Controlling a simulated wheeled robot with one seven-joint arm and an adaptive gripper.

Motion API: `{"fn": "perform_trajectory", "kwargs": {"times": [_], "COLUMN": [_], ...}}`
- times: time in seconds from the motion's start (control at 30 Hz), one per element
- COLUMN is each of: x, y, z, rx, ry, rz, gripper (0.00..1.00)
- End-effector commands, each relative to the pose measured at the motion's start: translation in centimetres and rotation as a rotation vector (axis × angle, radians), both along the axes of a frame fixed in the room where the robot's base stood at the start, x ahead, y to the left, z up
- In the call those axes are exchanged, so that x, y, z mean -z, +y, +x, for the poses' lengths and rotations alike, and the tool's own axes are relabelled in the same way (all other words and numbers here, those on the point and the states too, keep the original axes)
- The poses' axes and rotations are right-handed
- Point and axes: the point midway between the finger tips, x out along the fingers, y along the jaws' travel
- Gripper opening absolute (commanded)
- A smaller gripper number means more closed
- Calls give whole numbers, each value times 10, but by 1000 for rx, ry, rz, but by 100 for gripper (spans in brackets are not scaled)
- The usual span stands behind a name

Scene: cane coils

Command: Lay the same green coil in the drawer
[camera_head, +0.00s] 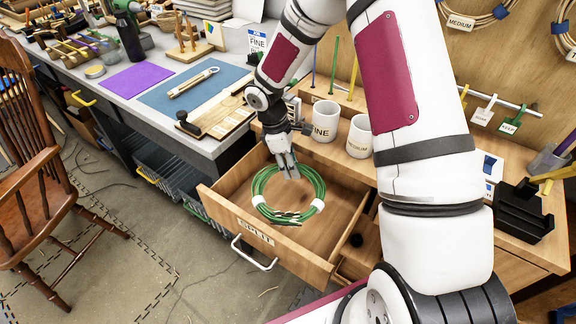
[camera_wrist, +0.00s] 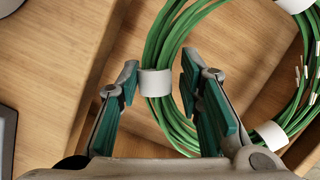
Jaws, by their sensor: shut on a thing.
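The green coil (camera_head: 318,187) is a ring of several green strands bound with white bands. My gripper (camera_head: 288,172) is shut on its far side in the head view. In the wrist view, my gripper (camera_wrist: 160,84) has its green-padded fingers on either side of the coil (camera_wrist: 170,45) at a white band (camera_wrist: 155,82). The coil is over the inside of the open wooden drawer (camera_head: 222,198), whose front reads "SPLIT". I cannot tell whether the coil touches the drawer floor. The drawer's wooden floor (camera_wrist: 50,60) also shows in the wrist view.
White mugs (camera_head: 325,121), one marked "FINE" and one "MEDIUM" (camera_head: 360,138), stand on the bench behind the drawer. A workbench with a blue mat (camera_head: 190,84) and tools is at the left. A wooden chair (camera_head: 30,190) stands at far left.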

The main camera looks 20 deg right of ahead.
Motion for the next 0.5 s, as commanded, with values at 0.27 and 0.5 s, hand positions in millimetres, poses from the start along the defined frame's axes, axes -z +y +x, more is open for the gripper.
{"fn": "perform_trajectory", "kwargs": {"times": [0.27, 0.5], "x": [8, 25], "y": [0, 0], "z": [2, 2], "rx": [-1, 0], "ry": [0, 0], "rz": [-9, -9], "gripper": [9, 9]}}
